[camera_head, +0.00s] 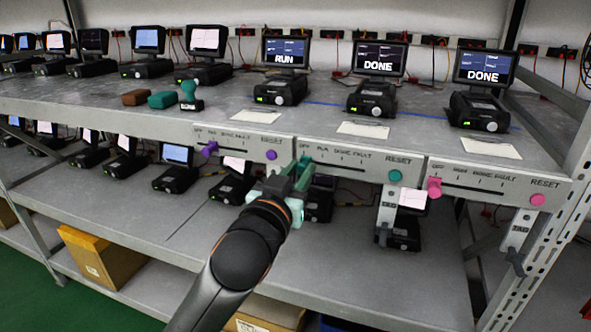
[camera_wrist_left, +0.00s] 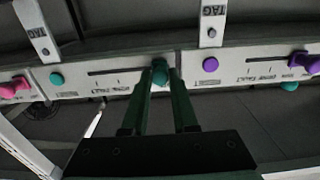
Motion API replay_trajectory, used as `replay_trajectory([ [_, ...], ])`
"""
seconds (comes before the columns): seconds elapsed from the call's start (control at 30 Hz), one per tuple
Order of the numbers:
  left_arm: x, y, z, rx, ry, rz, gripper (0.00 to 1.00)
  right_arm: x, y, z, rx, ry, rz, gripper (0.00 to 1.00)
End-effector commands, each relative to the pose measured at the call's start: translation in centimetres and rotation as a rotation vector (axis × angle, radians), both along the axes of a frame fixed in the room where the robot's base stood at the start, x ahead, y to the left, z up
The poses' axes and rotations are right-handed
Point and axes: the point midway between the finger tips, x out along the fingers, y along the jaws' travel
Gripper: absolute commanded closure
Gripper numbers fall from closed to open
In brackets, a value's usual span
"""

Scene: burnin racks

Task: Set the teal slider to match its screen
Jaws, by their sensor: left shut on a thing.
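The teal slider (camera_head: 304,162) sits at the left, OFF end of the slot on the middle panel (camera_head: 345,174), whose labels include OFF, RUN, DONE and FAULT. My left gripper (camera_head: 297,172) is shut on the slider. In the left wrist view, which is upside down, the slider knob (camera_wrist_left: 160,72) is between the two fingertips (camera_wrist_left: 160,80); the bare slot runs to the left. The middle screen (camera_head: 379,58), above this panel, reads DONE. A teal button (camera_head: 395,176) marked RESET is at the panel's right end. My right gripper is not in view.
The purple slider (camera_head: 209,149) is on the left panel, near RUN; its screen (camera_head: 285,52) reads RUN. The pink slider (camera_head: 434,187) is at the left end of the right panel; its screen (camera_head: 484,67) reads DONE. A tag (camera_head: 388,212) hangs below the middle panel.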

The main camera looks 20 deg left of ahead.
Motion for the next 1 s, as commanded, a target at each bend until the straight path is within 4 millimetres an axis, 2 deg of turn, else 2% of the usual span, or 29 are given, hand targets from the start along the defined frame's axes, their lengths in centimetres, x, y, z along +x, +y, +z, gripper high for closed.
replay_trajectory([
  [0.2,-0.1,-3.9,0.1,-0.005,0.005,-0.006,1.00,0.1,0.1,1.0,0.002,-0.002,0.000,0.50],
  [0.37,-0.1,-5.9,0.0,-0.004,0.003,-0.005,1.00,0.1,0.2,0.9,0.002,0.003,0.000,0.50],
  [0.77,-0.2,-6.3,0.0,0.000,0.000,-0.002,1.00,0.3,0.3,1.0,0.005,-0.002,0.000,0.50],
  [0.8,-0.2,-6.3,0.0,0.000,0.000,-0.002,0.69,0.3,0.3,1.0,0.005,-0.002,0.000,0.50],
  [1.0,-0.2,-6.3,0.0,0.000,0.000,-0.002,0.46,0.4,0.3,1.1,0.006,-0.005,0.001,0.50],
])
